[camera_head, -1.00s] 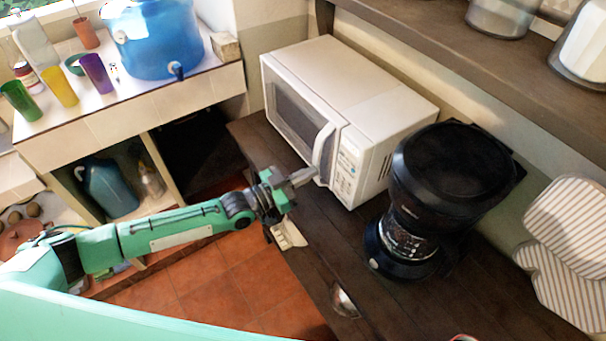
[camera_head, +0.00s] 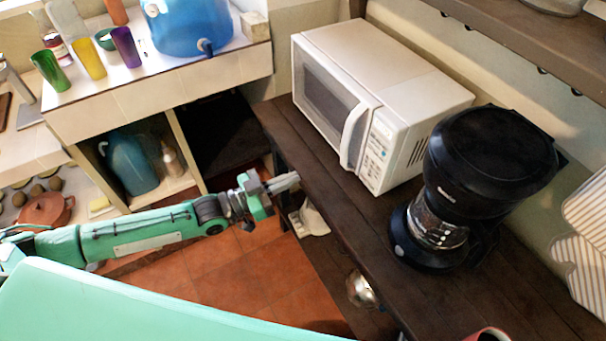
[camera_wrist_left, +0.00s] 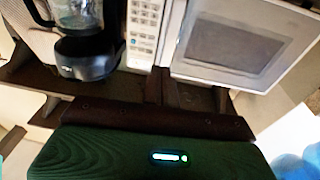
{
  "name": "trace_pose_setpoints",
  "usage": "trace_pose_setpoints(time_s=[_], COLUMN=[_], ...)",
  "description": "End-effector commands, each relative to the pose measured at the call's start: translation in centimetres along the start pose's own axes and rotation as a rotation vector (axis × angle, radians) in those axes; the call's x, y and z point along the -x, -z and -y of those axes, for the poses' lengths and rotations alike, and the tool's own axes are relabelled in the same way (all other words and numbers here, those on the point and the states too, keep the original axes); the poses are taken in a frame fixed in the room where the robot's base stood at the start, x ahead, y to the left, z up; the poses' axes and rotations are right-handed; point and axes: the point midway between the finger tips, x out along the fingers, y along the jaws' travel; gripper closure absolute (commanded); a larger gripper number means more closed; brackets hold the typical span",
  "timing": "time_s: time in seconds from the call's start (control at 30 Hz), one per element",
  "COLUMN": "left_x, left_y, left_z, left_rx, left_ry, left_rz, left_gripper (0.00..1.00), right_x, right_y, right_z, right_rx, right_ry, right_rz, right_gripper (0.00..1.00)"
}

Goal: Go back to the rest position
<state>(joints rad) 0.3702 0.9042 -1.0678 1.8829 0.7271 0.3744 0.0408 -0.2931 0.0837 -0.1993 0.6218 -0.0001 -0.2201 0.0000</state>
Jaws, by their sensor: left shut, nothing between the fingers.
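My left gripper (camera_head: 284,182) is at the end of the green arm that comes in from the left in the head view. It is shut and empty, near the front edge of the dark wooden counter (camera_head: 305,150) and apart from the microwave. The white microwave (camera_head: 385,85) stands on the counter with its door closed. In the left wrist view the microwave (camera_wrist_left: 240,45) fills the upper right, with the counter edge below it. My right gripper is in neither view.
A black coffee maker (camera_head: 490,165) stands right of the microwave. A tiled ledge (camera_head: 160,85) at left holds coloured cups and a blue water container (camera_head: 190,25). A shelf (camera_head: 520,35) hangs at upper right. Open tiled floor (camera_head: 230,270) lies below the arm.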

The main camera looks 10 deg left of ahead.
Motion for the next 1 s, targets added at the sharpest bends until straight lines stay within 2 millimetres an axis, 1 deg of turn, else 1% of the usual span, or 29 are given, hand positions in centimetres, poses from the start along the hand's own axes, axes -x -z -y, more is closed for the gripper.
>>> trace_pose_setpoints(time_s=[0.03,0.1,0.4,0.47,0.57,0.67,0.7,0.77,0.8,0.87,0.9,0.97,1.0], left_x=[0.5,0.9,1.1,1.0,0.9,1.2,1.7,2.8,3.9,5.8,7.3,9.7,11.4], left_y=[-0.1,-0.1,-0.1,-0.7,-3.4,-8.5,-11.0,-15.1,-17.9,-22.1,-24.8,-28.8,-31.3], left_z=[0.0,-0.1,0.0,0.3,1.9,4.4,5.5,7.0,7.7,8.4,8.6,8.3,7.9], left_rx=[0.0,0.0,-0.001,-0.004,-0.022,-0.046,-0.052,-0.056,-0.054,-0.045,-0.035,-0.014,0.003], left_ry=[0.0,0.0,0.002,0.012,0.057,0.141,0.183,0.249,0.291,0.352,0.389,0.439,0.469], left_rz=[0.001,0.0,0.001,0.011,0.049,0.131,0.176,0.25,0.304,0.388,0.445,0.53,0.587], left_gripper=[1.0,1.0,1.0,1.0,1.0,1.0,1.0,1.0,1.0,1.0,1.0,1.0,1.0], right_x=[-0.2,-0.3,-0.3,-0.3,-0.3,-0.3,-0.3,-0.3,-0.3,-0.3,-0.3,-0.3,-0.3], right_y=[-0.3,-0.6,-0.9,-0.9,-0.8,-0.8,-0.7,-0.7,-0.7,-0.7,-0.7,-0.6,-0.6], right_z=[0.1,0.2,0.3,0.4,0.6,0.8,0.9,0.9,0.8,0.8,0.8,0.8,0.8], right_rx=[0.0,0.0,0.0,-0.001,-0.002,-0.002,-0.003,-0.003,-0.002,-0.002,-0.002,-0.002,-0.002], right_ry=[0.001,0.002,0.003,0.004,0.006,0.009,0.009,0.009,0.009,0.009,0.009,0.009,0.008], right_rz=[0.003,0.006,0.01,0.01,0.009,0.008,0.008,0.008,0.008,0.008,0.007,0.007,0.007], right_gripper=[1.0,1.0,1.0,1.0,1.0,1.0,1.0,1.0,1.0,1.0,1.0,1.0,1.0])
